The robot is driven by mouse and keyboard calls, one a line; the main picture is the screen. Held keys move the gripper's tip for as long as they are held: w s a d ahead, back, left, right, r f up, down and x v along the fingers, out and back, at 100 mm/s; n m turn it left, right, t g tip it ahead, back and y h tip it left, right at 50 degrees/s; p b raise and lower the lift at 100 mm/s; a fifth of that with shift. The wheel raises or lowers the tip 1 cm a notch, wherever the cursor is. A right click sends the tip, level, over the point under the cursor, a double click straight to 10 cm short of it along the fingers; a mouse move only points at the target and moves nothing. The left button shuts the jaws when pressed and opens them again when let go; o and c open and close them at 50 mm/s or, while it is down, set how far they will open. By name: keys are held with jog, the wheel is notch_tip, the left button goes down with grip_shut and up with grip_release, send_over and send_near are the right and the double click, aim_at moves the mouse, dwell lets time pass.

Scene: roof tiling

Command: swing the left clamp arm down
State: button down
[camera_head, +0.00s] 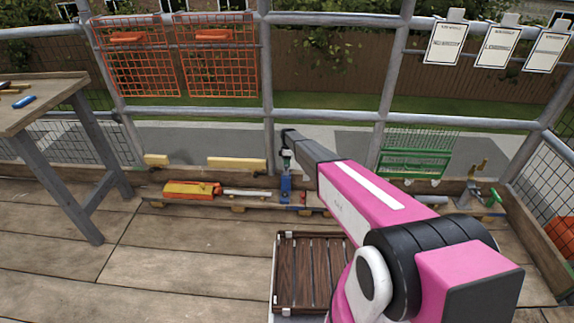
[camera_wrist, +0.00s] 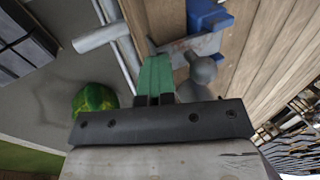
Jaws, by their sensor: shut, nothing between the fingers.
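My gripper (camera_head: 286,152) reaches out over the low board along the railing, just above a small blue clamp-like fixture (camera_head: 286,187). In the wrist view its green fingers (camera_wrist: 153,78) are shut with nothing between them. A blue block (camera_wrist: 208,15) shows beyond the fingertips. A grey metal bar with a rounded knob (camera_wrist: 203,68) lies right beside the fingers; I take it for part of the clamp arm. I cannot tell whether the fingers touch it. My gripper hides part of the fixture, so the arm's angle is unclear.
An orange and yellow case (camera_head: 190,190) lies left of the fixture. A fitting with a green handwheel (camera_head: 491,198) is at the right. A slatted brown crate (camera_head: 308,265) stands on the deck below my arm. Scaffold rails (camera_head: 325,117) run behind. A workbench (camera_head: 45,95) is at the left.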

jog(key=v, duration=0.7)
jog(key=shift+r, duration=0.2)
jog(key=shift+w, duration=0.1)
